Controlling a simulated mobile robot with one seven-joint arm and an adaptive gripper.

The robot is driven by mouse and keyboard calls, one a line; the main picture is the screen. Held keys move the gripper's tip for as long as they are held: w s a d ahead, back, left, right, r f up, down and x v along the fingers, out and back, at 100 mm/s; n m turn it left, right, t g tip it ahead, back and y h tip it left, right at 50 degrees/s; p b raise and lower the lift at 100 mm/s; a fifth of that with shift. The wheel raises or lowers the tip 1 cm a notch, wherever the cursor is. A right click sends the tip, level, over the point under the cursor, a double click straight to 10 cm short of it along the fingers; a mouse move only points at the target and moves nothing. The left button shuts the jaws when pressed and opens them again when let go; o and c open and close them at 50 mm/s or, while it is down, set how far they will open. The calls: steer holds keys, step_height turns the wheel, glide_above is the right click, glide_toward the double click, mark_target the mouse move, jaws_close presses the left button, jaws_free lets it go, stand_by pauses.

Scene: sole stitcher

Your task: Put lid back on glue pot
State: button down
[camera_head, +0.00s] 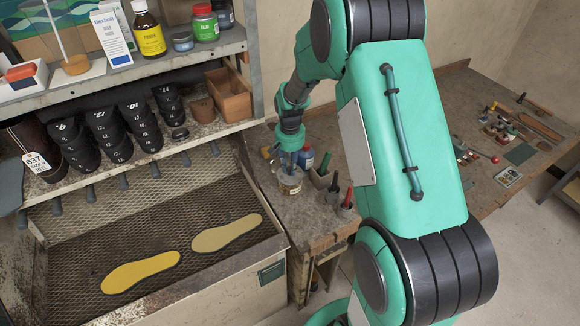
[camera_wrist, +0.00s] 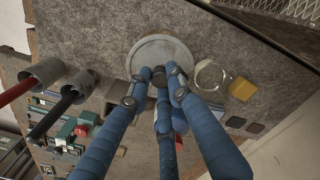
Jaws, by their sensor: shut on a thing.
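The glue pot is probably the clear jar with amber contents (camera_head: 290,184) near the bench's left edge in the head view. My gripper (camera_head: 289,166) points down directly above it. In the wrist view, my gripper's blue fingers (camera_wrist: 160,80) close together on a small dark knob. A round pale grey disc (camera_wrist: 164,53), which looks like the lid, lies at the fingertips. The fingers hide part of the disc. I cannot tell whether the lid touches the pot's rim.
Cups with a red-handled tool (camera_head: 348,196) and a black-handled tool (camera_head: 333,186) stand to the right. A blue bottle (camera_head: 306,158) is close behind. A clear ring-shaped thing (camera_wrist: 210,75) and a yellow block (camera_wrist: 242,88) show beside the disc. A mesh tray (camera_head: 90,240) lies left.

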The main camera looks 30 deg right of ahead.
steer(key=c, duration=1)
jaws_free()
steer(key=shift+r, duration=0.15)
steer(key=shift+r+p, duration=1.75)
steer(key=shift+r, duration=1.6)
jaws_close()
